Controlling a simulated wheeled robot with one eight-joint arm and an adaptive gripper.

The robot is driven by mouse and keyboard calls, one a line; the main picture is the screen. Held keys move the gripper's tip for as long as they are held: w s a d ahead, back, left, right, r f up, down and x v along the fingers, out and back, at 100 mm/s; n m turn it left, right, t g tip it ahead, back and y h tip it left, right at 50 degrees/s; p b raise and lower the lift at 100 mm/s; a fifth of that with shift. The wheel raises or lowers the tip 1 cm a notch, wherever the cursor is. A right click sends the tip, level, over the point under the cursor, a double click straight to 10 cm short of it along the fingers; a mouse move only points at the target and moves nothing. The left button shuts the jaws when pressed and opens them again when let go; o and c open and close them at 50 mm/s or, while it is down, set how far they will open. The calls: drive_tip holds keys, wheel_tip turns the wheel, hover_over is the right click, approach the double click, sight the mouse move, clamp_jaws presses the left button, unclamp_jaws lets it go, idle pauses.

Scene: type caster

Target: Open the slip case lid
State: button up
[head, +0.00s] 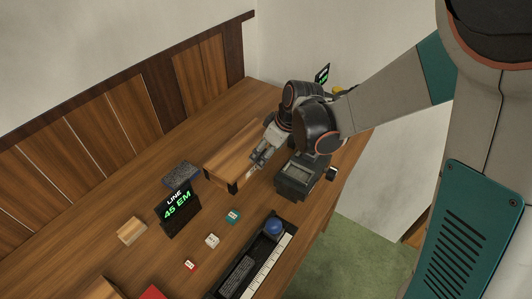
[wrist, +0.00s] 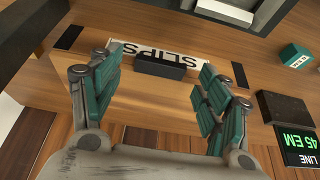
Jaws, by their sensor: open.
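The slip case (head: 228,150) is a long wooden box with dark corners on the table, and its lid looks shut. In the wrist view the case (wrist: 150,100) shows a white label reading SLIPS (wrist: 185,55), upside down, and a dark block-like handle (wrist: 160,66) beside it. My gripper (head: 258,160) is at the right end of the case. In the wrist view my gripper (wrist: 158,88) is open, with one teal-padded finger on each side of the handle and nothing held between them. Whether the fingers touch the case cannot be told.
A LINE 45 EM sign (head: 179,207) and a dark speckled block (head: 181,174) stand left of the case. A grey device (head: 297,178) is close on the right. Small cubes (head: 233,216) and a long dark tray (head: 240,275) lie in front. A panelled wall rises behind.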

drive_tip(key=shift+a+f, duration=0.15)
drive_tip(key=shift+f, duration=0.25)
